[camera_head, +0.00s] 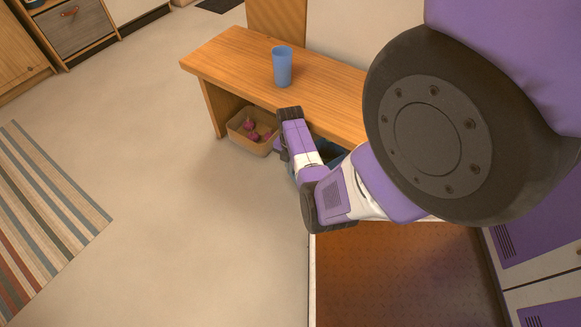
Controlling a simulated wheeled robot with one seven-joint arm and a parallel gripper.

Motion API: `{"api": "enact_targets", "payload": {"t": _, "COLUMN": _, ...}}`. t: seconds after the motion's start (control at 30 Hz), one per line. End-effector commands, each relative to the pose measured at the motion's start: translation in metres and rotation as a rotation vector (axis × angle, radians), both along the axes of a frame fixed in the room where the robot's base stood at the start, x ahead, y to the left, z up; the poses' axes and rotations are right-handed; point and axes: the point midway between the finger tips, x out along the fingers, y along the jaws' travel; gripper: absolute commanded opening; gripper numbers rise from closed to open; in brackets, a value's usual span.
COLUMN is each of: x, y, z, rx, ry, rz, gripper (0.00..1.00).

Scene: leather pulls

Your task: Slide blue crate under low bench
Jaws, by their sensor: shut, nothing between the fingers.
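The low bench (233,62) is a long wooden bench, running from upper left towards the right behind my arm. A dark blue piece of the crate (332,156) shows beside my arm, near the bench's front edge. Most of the crate is hidden by my arm and the bench top, so I cannot tell how far under it sits. My arm reaches down in front of the bench, its wrist end close to the front edge. My gripper's fingers are hidden behind the arm, and I cannot tell whether they touch the crate.
A blue cup (282,68) stands on the bench. A tan box (246,139) holding several purplish-red round things sits under the bench's left end, left of my arm. A striped rug (48,215) lies at left. The floor between rug and bench is clear.

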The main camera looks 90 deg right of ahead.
Motion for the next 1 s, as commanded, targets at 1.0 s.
{"api": "enact_targets", "payload": {"t": 1.0, "x": 0.044, "y": 0.202, "z": 0.038, "rx": -0.358, "ry": -0.56, "rz": -0.428, "gripper": 0.0}}
